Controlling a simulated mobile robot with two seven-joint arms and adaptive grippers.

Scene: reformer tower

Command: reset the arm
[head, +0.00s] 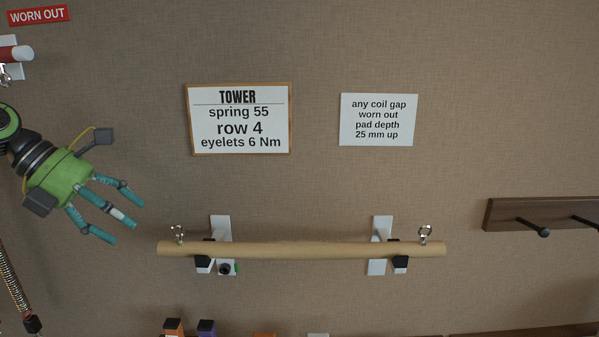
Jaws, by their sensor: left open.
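My left gripper (124,221) is at the left, in front of the wall. It has a green body and teal fingers, and the fingers are spread open toward the lower right with nothing between them. Its tips are up and to the left of the near end of a wooden bar (300,249), apart from it in the picture. The bar lies level across two white wall brackets (220,228) (380,230) with black cradles. A metal eyelet (178,233) stands near its left end and another eyelet (425,233) near its right end. My right gripper is not in view.
A framed TOWER sign (240,119) and a white note (378,120) hang above the bar. A coil spring (12,277) hangs at the lower left, below a red WORN OUT sign (38,15). A dark peg rail (545,215) is at right. Orange (173,327) and purple items show at bottom.

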